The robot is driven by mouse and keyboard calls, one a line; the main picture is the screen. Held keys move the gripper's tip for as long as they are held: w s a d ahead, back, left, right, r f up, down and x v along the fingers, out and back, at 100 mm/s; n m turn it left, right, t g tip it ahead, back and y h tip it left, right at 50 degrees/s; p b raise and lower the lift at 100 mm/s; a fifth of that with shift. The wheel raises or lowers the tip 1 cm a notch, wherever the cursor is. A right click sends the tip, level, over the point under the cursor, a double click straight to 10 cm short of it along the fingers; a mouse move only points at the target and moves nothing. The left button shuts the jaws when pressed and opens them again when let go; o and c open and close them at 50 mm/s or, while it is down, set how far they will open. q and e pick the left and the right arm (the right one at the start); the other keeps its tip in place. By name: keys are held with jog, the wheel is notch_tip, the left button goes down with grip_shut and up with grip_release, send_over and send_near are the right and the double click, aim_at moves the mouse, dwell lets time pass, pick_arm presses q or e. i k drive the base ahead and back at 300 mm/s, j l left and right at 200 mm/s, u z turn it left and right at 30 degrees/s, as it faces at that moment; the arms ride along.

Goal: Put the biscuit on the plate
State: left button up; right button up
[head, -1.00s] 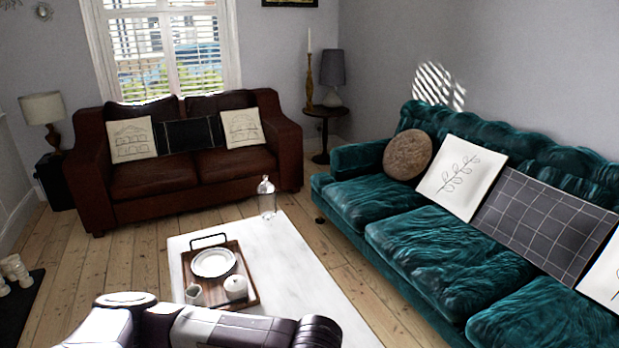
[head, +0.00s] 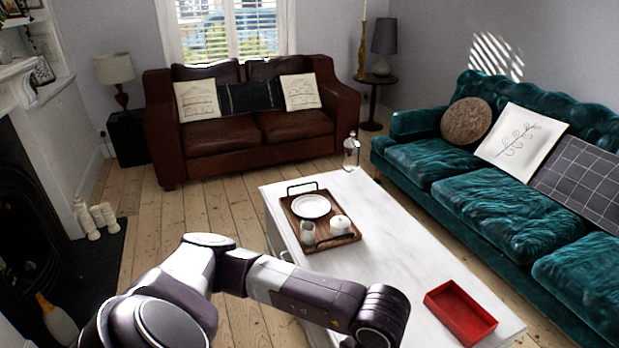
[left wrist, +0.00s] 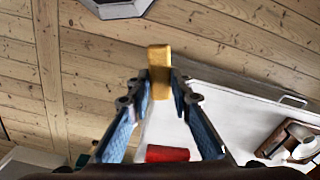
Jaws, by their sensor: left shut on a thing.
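The biscuit (left wrist: 159,60) is a golden, bar-shaped piece in the left wrist view. My left gripper (left wrist: 160,86) is shut on it, one fingertip on each side, and its lower end lies between the fingers. The white plate (head: 311,206) lies on a wooden tray (head: 290,223) on the white table in the head view. In the head view my left arm crosses the lower middle, but its gripper and the biscuit are out of frame. My right gripper is in neither current view.
The white table (head: 400,265) also holds a red box (head: 460,311) near its front. A small jug (head: 307,232) and a white pot (head: 340,224) share the tray with the plate. A glass bottle (head: 351,153) stands at the far corner. A teal sofa (head: 480,190) flanks the table.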

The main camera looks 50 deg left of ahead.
aim_at(311, 208)
jog(key=j+z, duration=0.15)
jog(key=j, duration=0.4)
jog(key=k+j+z, duration=0.1)
jog(key=j, duration=0.45)
jog(key=j+z, duration=0.15)
jog(key=j, duration=0.4)
jog(key=k+j+z, duration=0.1)
jog(key=j, duration=0.4)
jog(key=j+z, duration=0.25)
jog(key=j, duration=0.85)
jog(key=k+j+z, duration=0.2)
jog(key=j, duration=0.9)
jog(key=i+j, duration=0.1)
jog(key=j, duration=0.55)
jog(key=i+j+z, duration=0.15)
jog(key=j, duration=1.1)
jog(key=i+z, duration=0.05)
